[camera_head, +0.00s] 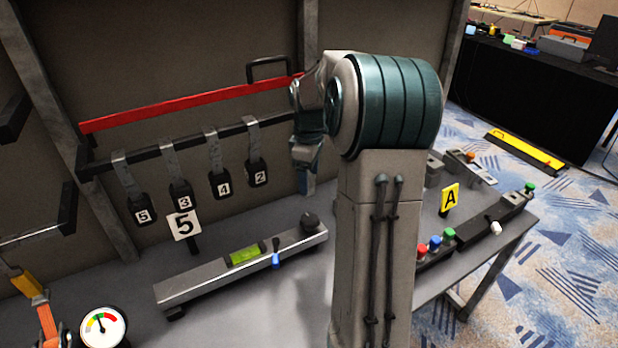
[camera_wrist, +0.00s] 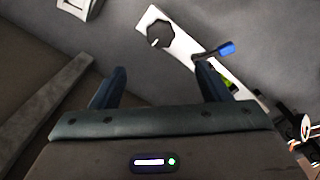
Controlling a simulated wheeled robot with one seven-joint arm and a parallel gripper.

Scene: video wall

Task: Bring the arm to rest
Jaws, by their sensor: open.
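My arm rises in front of the work table in the head view. Its teal and grey elbow is near the picture's middle and covers part of the table. My gripper (camera_head: 306,180) hangs beyond it, pointing down, just right of the hanging numbered tags. In the wrist view my gripper (camera_wrist: 161,70) shows two dark blue fingers spread apart with nothing between them. A grey bar (camera_head: 175,293) with a green level, a blue-tipped lever and a dark knob lies below the gripper. The bar (camera_wrist: 183,45) also shows beyond the fingers in the wrist view.
Numbered tags (camera_head: 181,196) hang from a dark rail beneath a red bar (camera_head: 190,103). A gauge (camera_head: 103,327) is at lower left. Coloured buttons (camera_head: 435,243) and an "A" sign (camera_head: 450,199) are right of my arm.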

